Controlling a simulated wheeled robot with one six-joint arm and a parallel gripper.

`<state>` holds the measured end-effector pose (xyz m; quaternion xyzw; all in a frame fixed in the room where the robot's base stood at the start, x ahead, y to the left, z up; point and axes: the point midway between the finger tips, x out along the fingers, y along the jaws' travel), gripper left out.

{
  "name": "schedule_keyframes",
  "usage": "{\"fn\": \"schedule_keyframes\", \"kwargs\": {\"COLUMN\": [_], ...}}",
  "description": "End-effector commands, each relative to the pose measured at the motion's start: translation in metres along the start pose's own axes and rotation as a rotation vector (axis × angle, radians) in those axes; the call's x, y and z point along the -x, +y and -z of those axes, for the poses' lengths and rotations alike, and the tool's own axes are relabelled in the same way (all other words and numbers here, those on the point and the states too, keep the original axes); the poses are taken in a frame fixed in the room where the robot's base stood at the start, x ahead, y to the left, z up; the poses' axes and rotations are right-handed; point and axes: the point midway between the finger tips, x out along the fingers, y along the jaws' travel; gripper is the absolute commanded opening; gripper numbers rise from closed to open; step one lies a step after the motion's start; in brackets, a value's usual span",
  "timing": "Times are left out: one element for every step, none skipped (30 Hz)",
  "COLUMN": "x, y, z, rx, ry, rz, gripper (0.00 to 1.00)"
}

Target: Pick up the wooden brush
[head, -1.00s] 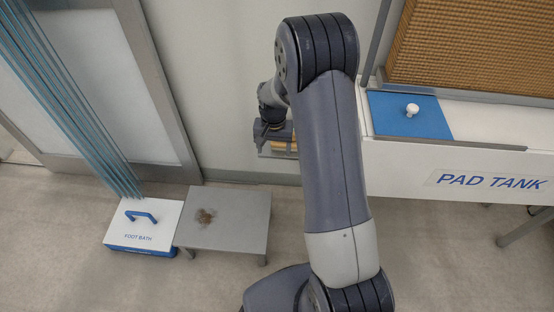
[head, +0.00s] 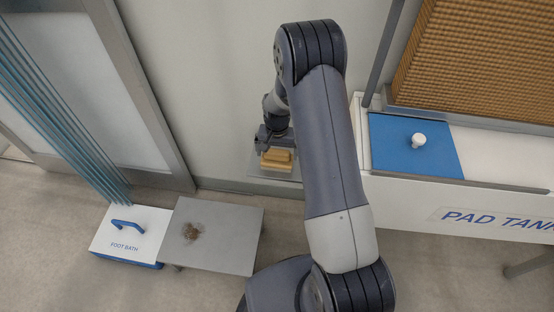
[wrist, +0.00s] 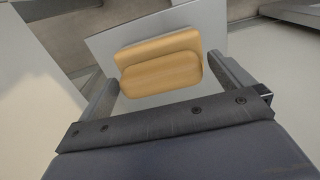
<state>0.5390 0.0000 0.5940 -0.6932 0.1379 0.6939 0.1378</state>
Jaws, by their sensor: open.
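The wooden brush (head: 278,158) lies on a small grey shelf (head: 256,179) against the wall, partly hidden behind my arm in the head view. In the wrist view the brush (wrist: 160,66) shows as a light wooden block with a rounded raised grip. My gripper (head: 275,148) is just above the brush. In the wrist view my gripper (wrist: 165,85) is open, with one finger to each side of the brush and nothing held. I cannot tell whether the fingers touch it.
A low grey bench (head: 230,225) with a brown patch stands at the lower left, beside a white foot bath box (head: 120,238) with a blue handle. The white pad tank (head: 420,195) with a blue lid (head: 390,150) stands right of my arm. Blue strips (head: 65,110) hang at the left.

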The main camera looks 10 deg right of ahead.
Motion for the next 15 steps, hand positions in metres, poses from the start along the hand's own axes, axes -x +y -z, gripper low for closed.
{"fn": "schedule_keyframes", "kwargs": {"x": [0.0002,0.0004,0.0004,0.0004,0.0004,0.0005,0.0005,0.0005,0.0005,0.0005,0.0006,0.0006,0.0006,0.0006,0.0006], "y": [0.0000,0.0000,0.0000,0.0000,0.0000,0.0000,0.0000,0.0000,0.0000,0.0000,0.0000,0.0000,0.0000,0.0000,0.0000], "z": [0.0003,0.0003,0.0003,0.0003,0.0003,0.0003,0.0003,0.0003,0.0003,0.0003,0.0003,0.0003,0.0003,0.0002,0.0003], "rx": [0.000,0.000,0.000,0.000,0.000,0.000,0.000,0.000,0.000,0.000,0.000,0.000,0.000,0.000,0.000], "ry": [0.001,0.001,0.001,0.001,0.001,0.001,0.001,0.001,0.001,0.001,0.001,0.001,0.001,0.001,0.001], "rz": [0.000,0.000,0.000,0.000,0.000,0.000,0.000,0.000,0.000,0.000,0.000,0.000,0.000,0.000,0.000], "gripper": [1.00,1.00,1.00,1.00,0.99,0.96,0.93,0.91,0.88,0.85,0.83,0.80,0.77,0.75,0.71]}}
